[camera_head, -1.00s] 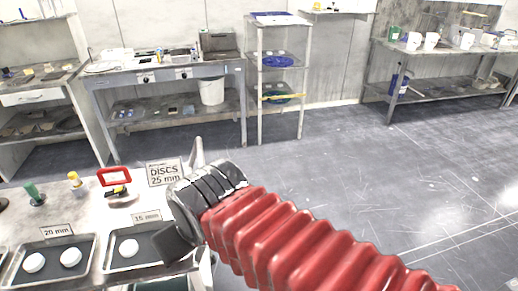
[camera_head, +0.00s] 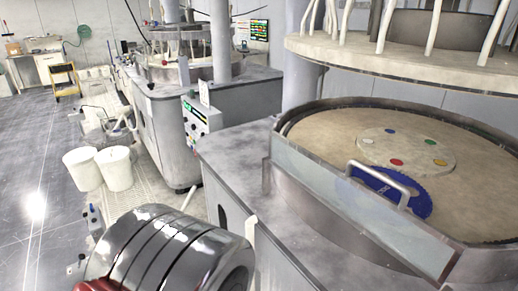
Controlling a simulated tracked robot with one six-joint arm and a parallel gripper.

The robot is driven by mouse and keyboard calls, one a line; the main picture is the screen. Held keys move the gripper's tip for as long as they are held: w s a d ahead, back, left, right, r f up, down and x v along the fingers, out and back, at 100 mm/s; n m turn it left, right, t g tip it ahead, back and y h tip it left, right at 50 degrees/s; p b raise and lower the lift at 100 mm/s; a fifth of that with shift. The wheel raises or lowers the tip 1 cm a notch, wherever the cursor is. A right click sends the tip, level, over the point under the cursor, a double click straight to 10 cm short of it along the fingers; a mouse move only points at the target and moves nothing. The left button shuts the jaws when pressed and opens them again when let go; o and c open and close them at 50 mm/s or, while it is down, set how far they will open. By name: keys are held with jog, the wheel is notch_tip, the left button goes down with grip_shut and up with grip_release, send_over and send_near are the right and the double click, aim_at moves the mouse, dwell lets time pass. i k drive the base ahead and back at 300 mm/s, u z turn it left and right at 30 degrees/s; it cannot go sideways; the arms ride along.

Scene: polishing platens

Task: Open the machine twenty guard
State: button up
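A round polishing machine (camera_head: 235,165) fills the right side. A grey bar handle (camera_head: 383,180) is fixed at the guard's top edge. The guard appears upright and in place. I cannot read a machine number. My gripper (camera_head: 220,212) is at the lower left, left of the guard and apart from it. The silver wrist hides most of it. Two pale finger-like pieces show beyond the wrist, but their opening is unclear.
A blue disc (camera_head: 405,197) and a round plate with coloured dots (camera_head: 408,150) lie on the platen. An upper head (camera_head: 400,60) hangs above. A control box (camera_head: 200,118), white buckets (camera_head: 115,168) and a second machine (camera_head: 150,100) stand left. Floor is clear at far left.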

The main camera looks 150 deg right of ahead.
aim_at(460, 248)
jog(key=z, duration=0.05)
jog(key=k, duration=0.25)
jog(key=u, duration=4)
jog(key=k, duration=0.25)
jog(key=z, duration=0.05)
